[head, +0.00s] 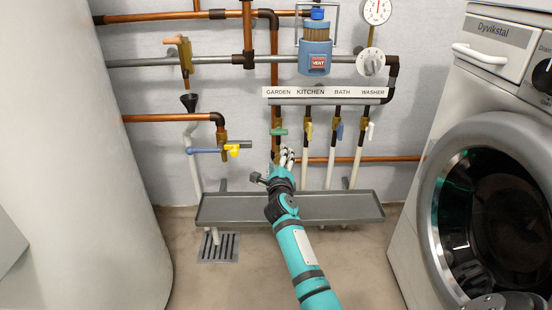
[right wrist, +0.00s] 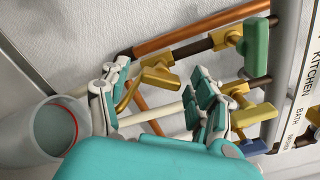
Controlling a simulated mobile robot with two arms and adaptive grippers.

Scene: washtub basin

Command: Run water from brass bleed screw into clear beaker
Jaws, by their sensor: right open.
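My right gripper (head: 284,156) is open below the green-handled GARDEN valve (head: 278,132). In the right wrist view its fingers (right wrist: 158,97) are spread on either side of a brass fitting with a short curved spout (right wrist: 160,78), which looks like the brass bleed screw. I cannot tell whether a finger touches it. A pale see-through cup with a red ring (right wrist: 45,130), apparently the clear beaker, shows at the left of the right wrist view. I cannot make it out in the head view, where my arm covers part of the tray. My left gripper is not in view.
Brass valves with yellow (head: 308,131), blue (head: 339,131) and white (head: 370,131) handles hang close to the right. A grey tray (head: 345,207) lies below, with a floor grate (head: 218,247) at its front left. A washing machine (head: 430,200) stands at right, a white tank (head: 80,160) at left.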

